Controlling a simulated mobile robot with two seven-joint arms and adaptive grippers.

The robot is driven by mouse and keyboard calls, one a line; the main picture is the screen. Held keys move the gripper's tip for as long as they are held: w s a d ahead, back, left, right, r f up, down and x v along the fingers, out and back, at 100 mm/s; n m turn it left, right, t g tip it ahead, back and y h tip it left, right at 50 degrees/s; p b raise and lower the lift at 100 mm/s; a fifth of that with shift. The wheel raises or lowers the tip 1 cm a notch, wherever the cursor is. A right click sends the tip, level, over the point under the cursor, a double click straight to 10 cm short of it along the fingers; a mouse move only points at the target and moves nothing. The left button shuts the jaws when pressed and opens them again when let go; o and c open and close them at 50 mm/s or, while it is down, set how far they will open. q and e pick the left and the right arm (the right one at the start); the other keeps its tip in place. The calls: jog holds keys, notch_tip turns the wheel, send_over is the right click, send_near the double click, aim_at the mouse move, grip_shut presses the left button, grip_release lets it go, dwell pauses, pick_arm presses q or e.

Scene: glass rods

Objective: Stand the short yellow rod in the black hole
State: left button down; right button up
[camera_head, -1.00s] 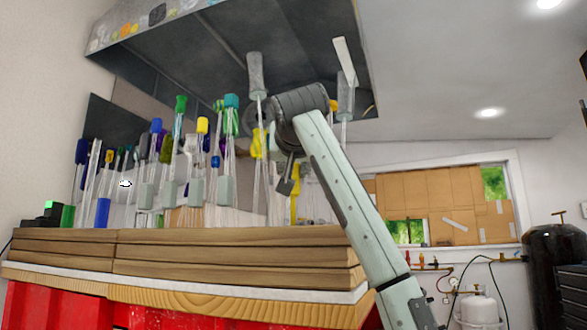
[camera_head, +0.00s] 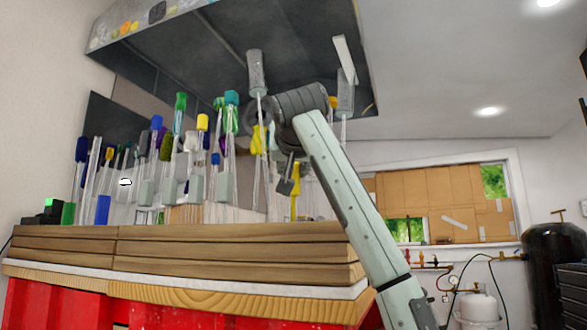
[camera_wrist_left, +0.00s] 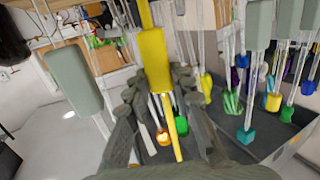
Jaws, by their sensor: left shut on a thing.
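The short yellow rod (camera_wrist_left: 154,62) has a thick yellow sleeve and a thin yellow stem. In the wrist view it sits between the two dark fingers of my left gripper (camera_wrist_left: 158,90), which is shut on it. In the head view the rod (camera_head: 296,178) shows as a yellow piece just right of my left gripper (camera_head: 287,186), above the wooden planks and roughly upright. Its lower end is hard to make out. The black hole is not visible in either view. My right gripper is not in view.
Many clear rods with coloured caps stand close together left of my gripper, including one with a blue base (camera_head: 102,210). Stacked wooden planks (camera_head: 180,250) form the worktop. A dark hood (camera_head: 215,60) hangs above. Tall grey-topped rods (camera_head: 255,75) stand close to my wrist.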

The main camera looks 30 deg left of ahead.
pick_arm(q)
jog(key=shift+f, duration=0.25)
jog(key=c, duration=1.2)
grip_release()
jog(key=v, duration=1.2)
